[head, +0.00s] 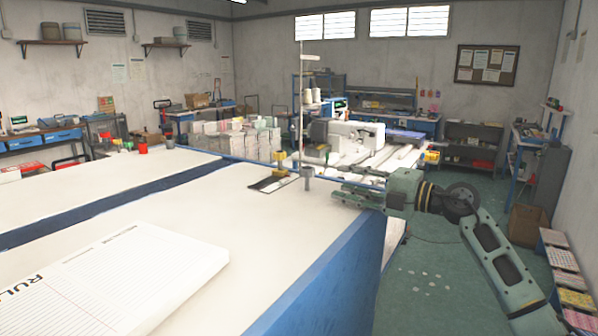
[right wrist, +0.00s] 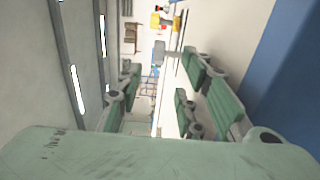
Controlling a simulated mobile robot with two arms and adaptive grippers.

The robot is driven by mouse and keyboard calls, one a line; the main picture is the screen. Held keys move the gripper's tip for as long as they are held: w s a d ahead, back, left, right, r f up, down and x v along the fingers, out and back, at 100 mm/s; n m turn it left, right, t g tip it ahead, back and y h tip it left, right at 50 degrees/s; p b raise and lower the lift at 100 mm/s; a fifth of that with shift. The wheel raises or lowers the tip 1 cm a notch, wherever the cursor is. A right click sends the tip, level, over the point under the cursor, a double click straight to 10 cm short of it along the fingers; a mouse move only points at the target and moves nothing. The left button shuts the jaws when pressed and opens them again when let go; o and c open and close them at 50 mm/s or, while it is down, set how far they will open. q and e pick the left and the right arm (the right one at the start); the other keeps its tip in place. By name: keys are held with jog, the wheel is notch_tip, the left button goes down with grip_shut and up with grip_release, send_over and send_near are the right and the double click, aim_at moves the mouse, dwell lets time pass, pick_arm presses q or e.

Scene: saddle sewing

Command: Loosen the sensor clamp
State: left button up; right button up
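My right gripper (head: 342,184) reaches in from the right at the far right corner of the white table. Its fingers are apart and empty, as the right wrist view (right wrist: 160,72) shows. Just ahead of the fingertips stands a small grey knob-like post (head: 307,178); it also shows in the right wrist view (right wrist: 166,52), apart from the fingers. Left of it, a yellow block (head: 280,163) stands by a dark flat plate (head: 268,184) at the table edge. I cannot tell which of these parts is the sensor clamp. My left gripper is out of view.
The white table (head: 250,240) is mostly clear, with a ruled pad (head: 120,280) at the front left. A thin thread stand (head: 300,100) rises behind the post. A white sewing machine (head: 355,135) stands beyond. Green floor is open at right, beside shelves and boxes.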

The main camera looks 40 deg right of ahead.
aim_at(307, 168)
jog(key=shift+w+a+r+p, duration=0.2)
jog(key=shift+w+p, duration=0.1)
jog(key=shift+w, duration=0.1)
jog(key=p+x, duration=0.4)
jog(key=x, duration=0.4)
jog(key=shift+w, duration=0.35)
jog(key=shift+p+x, duration=0.4)
jog(key=shift+x, duration=0.55)
jog(key=shift+f, duration=0.2)
grip_shut()
